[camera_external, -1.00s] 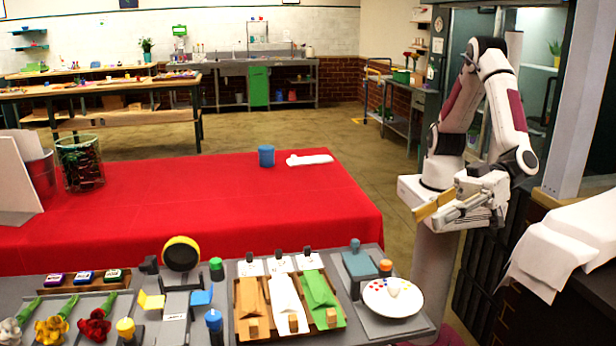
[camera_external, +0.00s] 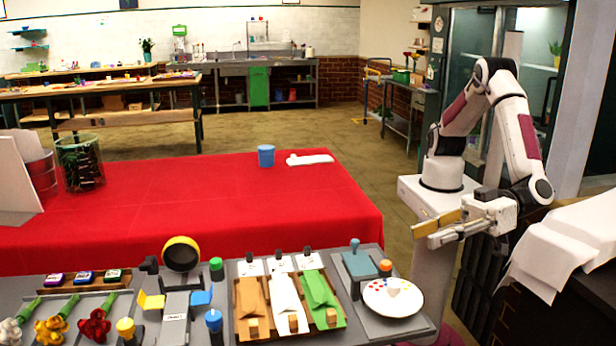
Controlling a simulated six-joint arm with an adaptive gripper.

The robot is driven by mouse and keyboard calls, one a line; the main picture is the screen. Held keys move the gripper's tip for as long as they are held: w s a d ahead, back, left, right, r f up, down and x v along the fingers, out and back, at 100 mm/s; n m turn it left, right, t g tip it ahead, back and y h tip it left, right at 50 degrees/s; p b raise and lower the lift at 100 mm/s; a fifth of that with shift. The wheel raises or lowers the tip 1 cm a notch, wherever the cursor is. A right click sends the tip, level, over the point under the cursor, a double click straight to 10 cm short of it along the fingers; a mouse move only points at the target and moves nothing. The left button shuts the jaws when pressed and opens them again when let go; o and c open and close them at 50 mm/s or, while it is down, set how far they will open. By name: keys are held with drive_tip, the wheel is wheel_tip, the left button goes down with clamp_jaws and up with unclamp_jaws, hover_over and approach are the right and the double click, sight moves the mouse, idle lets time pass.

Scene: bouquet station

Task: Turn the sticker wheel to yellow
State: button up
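The sticker wheel appears to be the round white disc (camera_external: 393,297) with small coloured dots near its rim, at the right end of the grey station. A pale pointer-like piece sits at its middle. The dots are too small to tell which colour is selected. My gripper (camera_external: 437,233) is above and to the right of the disc, well apart from it, beyond the station's right edge. Its two fingers point left and look spread apart with nothing between them.
An orange-topped knob (camera_external: 385,267) and a blue-grey stamp-like block (camera_external: 358,262) stand behind the disc. A tray (camera_external: 262,335) with brown, white and green wraps lies to its left. A red-covered table (camera_external: 200,205) lies behind. White paper (camera_external: 568,245) drapes at the right.

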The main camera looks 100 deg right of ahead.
wheel_tip(320, 180, down, 8)
drive_tip(key=s+r+m+h, duration=0.1)
drive_tip(key=m+h, duration=0.1)
drive_tip(key=h, duration=0.3)
drive_tip(key=m+h, duration=0.2)
drive_tip(key=h, duration=0.2)
approach(401, 297)
drive_tip(key=shift+w+d+r, duration=0.15)
drive_tip(key=shift+w+r, duration=0.35)
drive_tip(key=shift+r, duration=0.1)
drive_tip(key=shift+w+d+r, duration=0.2)
drive_tip(key=shift+w+r, duration=0.3)
drive_tip(key=shift+r, duration=0.1)
drive_tip(key=shift+w, duration=0.1)
drive_tip(key=shift+x, duration=3.8)
drive_tip(key=shift+d+r, duration=0.1)
clamp_jaws()
